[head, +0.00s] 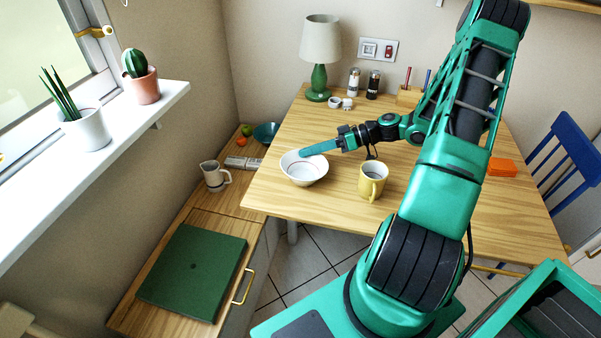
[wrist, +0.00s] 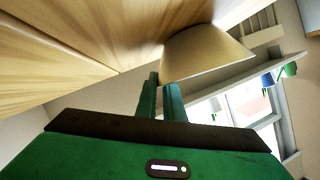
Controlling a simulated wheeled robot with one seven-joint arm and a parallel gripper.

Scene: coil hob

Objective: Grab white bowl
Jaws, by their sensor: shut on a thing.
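The white bowl (head: 304,173) is near the left front part of the wooden table (head: 262,196) in the head view. My gripper (head: 318,148) reaches it from the right, with the fingers at the bowl's back right rim. In the wrist view the fingers (wrist: 161,92) lie close together, and the bowl (wrist: 205,55) shows its outer wall just beyond their tips. The gripper is shut on the bowl's rim. The bowl looks about upright, and I cannot tell whether it rests on the table or is slightly raised.
A yellow mug (head: 371,182) stands right of the bowl, below my arm. A green lamp (head: 319,82), two shakers and small white cups stand at the back. An orange block (head: 502,167) lies at right.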

